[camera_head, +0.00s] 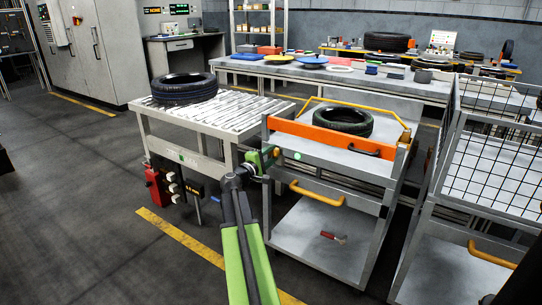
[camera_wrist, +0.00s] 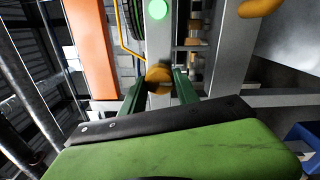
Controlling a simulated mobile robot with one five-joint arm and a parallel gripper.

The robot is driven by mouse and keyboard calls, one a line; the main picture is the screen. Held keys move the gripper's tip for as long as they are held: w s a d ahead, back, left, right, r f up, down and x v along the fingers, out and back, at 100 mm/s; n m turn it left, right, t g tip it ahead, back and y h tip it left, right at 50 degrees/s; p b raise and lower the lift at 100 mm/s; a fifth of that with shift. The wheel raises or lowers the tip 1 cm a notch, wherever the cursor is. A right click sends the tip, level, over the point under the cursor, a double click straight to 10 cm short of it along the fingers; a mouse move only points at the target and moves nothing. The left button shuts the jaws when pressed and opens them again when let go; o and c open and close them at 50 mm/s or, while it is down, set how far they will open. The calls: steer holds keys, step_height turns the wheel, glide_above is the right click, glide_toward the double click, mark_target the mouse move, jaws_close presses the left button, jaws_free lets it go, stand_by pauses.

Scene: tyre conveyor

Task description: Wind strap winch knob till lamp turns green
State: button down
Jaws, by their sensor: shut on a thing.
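The winch knob (camera_wrist: 158,80) is a small yellow-orange piece on the grey post of the cart, in the middle of the wrist view. My gripper (camera_wrist: 159,84) has its dark green fingers on both sides of it and is shut on it. In the head view my gripper (camera_head: 271,155) is at the cart's front left corner and mostly hides the knob. A round lamp (camera_wrist: 157,9) just beyond the knob is lit pale green; it also shows green in the head view (camera_head: 297,156). The strap itself cannot be made out clearly.
The cart has an orange front board (camera_head: 325,137), a black tyre (camera_head: 343,121) on top and a yellow handle (camera_head: 318,194). A roller conveyor (camera_head: 215,112) with another tyre (camera_head: 184,88) stands close at left. A wire cage trolley (camera_head: 492,150) is at right. Floor at left is clear.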

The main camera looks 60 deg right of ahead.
steer(key=shift+m, duration=0.9)
steer(key=c, duration=0.9)
jaws_free()
steer(key=a, duration=1.7)
steer(key=shift+a, duration=0.25)
